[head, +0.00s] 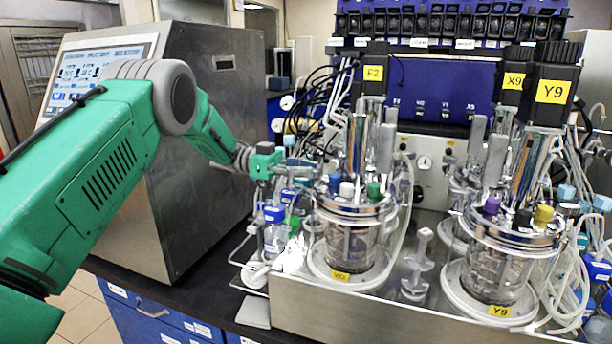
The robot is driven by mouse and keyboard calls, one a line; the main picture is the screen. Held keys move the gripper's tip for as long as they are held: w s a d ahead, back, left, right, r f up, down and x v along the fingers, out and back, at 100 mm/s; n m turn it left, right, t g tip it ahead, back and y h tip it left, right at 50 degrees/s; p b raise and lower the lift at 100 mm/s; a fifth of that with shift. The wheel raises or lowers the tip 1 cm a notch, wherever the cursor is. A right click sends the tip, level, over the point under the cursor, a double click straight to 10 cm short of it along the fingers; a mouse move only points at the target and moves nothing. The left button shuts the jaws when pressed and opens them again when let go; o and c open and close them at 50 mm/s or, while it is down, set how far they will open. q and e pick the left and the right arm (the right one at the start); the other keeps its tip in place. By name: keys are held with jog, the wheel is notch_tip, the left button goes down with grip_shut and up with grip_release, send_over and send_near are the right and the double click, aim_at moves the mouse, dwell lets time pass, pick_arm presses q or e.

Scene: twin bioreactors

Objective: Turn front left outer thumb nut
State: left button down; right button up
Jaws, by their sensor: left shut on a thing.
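My left arm comes in from the left, and my left gripper (272,180) is at the left side of the left glass bioreactor (351,245), close to its metal head plate. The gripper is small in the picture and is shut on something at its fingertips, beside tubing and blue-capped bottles. The front left outer thumb nut itself is too small and covered to make out; the gripper is where it would be, at the left of the head plate. My right gripper is not in view.
A second bioreactor (497,265) labelled Y9 stands at the right. A large steel cabinet with a screen (215,140) stands behind my left arm. A blue-capped bottle (275,238) and loose tubes crowd the space below the gripper. A clear stand (416,265) is between the vessels.

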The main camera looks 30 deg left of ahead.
pick_arm(q)
jog(key=shift+w+f+m+g+b, duration=0.1)
jog(key=shift+f+m+g+b, duration=0.1)
jog(key=shift+m+g, duration=0.35)
jog(key=shift+f+m+g+b, duration=0.15)
jog(key=shift+m+g+b, duration=0.1)
jog(key=shift+g, duration=0.5)
jog(key=c, duration=1.4)
grip_release()
jog(key=shift+c, duration=0.2)
jog(key=shift+w, duration=0.2)
jog(key=shift+r, duration=0.15)
jog(key=a, duration=0.8)
jog(key=shift+f, duration=0.2)
